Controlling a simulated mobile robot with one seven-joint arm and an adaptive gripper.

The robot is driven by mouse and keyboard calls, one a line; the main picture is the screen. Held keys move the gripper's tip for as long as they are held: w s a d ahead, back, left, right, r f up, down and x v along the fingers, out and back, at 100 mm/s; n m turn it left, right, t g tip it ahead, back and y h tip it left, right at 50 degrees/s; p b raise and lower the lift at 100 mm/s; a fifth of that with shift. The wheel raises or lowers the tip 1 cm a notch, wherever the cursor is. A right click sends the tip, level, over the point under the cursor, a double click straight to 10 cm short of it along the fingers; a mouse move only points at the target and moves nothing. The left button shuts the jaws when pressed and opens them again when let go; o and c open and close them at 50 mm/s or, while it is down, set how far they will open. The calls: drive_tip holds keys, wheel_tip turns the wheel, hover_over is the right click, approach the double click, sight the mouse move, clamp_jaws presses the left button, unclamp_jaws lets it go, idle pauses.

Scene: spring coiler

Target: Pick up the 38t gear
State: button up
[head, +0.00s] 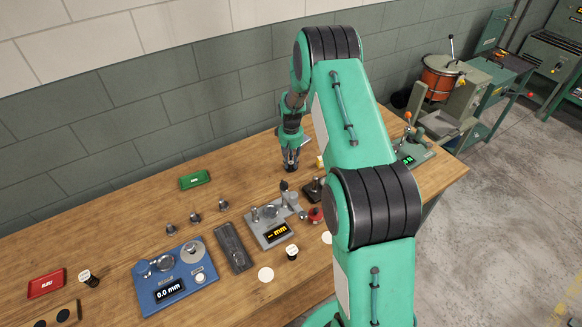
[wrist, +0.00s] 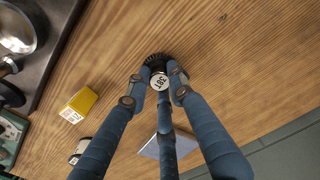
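The 38t gear (wrist: 157,60) shows in the wrist view as a dark toothed gear with a round white "38T" label on top. It stands over the wooden table (wrist: 230,60), and I cannot tell whether it touches the wood. My gripper (wrist: 158,77) has its blue-grey fingers around the label, one on each side and one at the near side. The fingertips are apart and very close to the gear; whether they press on it is not clear. In the head view my gripper (head: 291,165) points down near the back of the table, and the gear is hidden there.
A yellow box (wrist: 78,105) and a grey-blue block (wrist: 170,147) lie near the gear. In the head view, a green box (head: 195,180), several small metal parts (head: 195,218), a grey gauge (head: 271,226) and a blue gauge (head: 175,277) stand to the left. The wall is behind.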

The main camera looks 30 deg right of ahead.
sight(291, 164)
drive_tip(key=shift+r, duration=0.1)
clamp_jaws()
drive_tip(key=shift+r, duration=0.5)
drive_tip(key=shift+s+a+r, duration=0.1)
drive_tip(key=shift+s+r, duration=0.05)
drive_tip(key=shift+r, duration=0.5)
drive_tip(key=shift+s+r, duration=0.1)
drive_tip(key=shift+r, duration=0.5)
drive_tip(key=s+a, duration=0.1)
drive_tip(key=s, duration=0.3)
drive_tip(key=s+a+r, duration=0.1)
drive_tip(key=s+a, duration=0.1)
drive_tip(key=s, duration=0.3)
drive_tip(key=s+a, duration=0.2)
drive_tip(key=s, duration=0.3)
drive_tip(key=shift+s+a+r, duration=0.15)
drive_tip(key=shift+s, duration=0.1)
